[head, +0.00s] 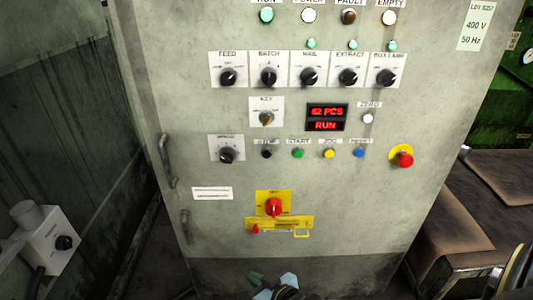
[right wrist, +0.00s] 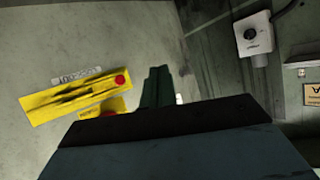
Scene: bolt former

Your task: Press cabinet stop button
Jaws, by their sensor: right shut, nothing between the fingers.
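The grey cabinet (head: 340,225) faces me in the head view. Its black stop button (head: 266,153) is leftmost in the row of small push buttons, under a small blurred label. My right gripper (head: 255,278) is at the bottom of the head view, low in front of the cabinet, below the yellow switch plate and well below the stop button. In the right wrist view, its dark green fingers (right wrist: 157,88) are together and empty. The stop button cannot be made out in the wrist view. My left gripper is not in view.
Green start (head: 298,153), yellow (head: 329,153) and blue (head: 359,153) buttons sit right of the black one. A red mushroom button (head: 402,158) is farther right. A red rotary switch (head: 273,207) is below. Door handles (head: 167,160) protrude at left. The display (head: 326,117) reads RUN.

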